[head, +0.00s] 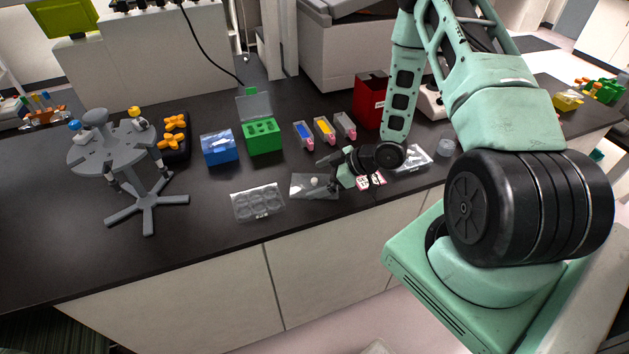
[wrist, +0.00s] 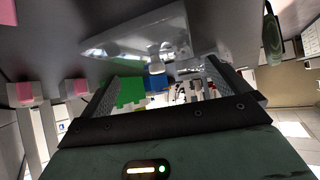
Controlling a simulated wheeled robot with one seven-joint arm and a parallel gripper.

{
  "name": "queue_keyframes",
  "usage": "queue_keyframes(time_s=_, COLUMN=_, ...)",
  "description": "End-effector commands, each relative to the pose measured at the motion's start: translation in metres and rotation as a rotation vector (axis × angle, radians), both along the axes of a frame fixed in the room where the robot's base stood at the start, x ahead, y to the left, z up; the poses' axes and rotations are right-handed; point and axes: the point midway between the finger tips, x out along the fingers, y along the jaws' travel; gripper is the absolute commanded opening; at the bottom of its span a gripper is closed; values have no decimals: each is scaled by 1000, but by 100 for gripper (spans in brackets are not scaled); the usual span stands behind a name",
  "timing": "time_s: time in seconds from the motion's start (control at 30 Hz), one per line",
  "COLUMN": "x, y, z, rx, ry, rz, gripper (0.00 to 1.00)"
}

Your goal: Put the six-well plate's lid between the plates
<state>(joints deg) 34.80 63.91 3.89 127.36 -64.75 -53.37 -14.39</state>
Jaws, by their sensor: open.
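The clear lid (head: 298,190) with a small pale knob lies on the dark counter, just right of the six-well plate (head: 258,203) in the head view. A second clear plate (head: 416,161) is farther right, partly hidden by my wrist. The lid lies between these two plates. My gripper (head: 317,177) is open and low over the counter, pointing left at the lid, its fingers to either side of the knob. The wrist view shows the lid (wrist: 125,38) ahead, its knob between my open fingers (wrist: 167,64). Whether a finger touches the knob cannot be told.
Blue (head: 218,149) and green (head: 263,135) boxes and several coloured cartridges (head: 324,130) stand behind the lid. A red box (head: 370,100) is behind my arm. A grey pipette stand (head: 112,150) is at left. The counter is clear between stand and six-well plate.

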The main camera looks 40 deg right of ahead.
Motion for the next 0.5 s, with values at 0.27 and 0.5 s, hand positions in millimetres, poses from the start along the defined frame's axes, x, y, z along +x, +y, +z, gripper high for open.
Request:
queue_keyframes(time_s=0.27, x=-36, y=-33, z=35, rx=-3, ry=-4, rz=-4, gripper=100)
queue_keyframes(time_s=0.5, x=-55, y=-48, z=55, rx=0, ry=-2, rz=-2, gripper=100)
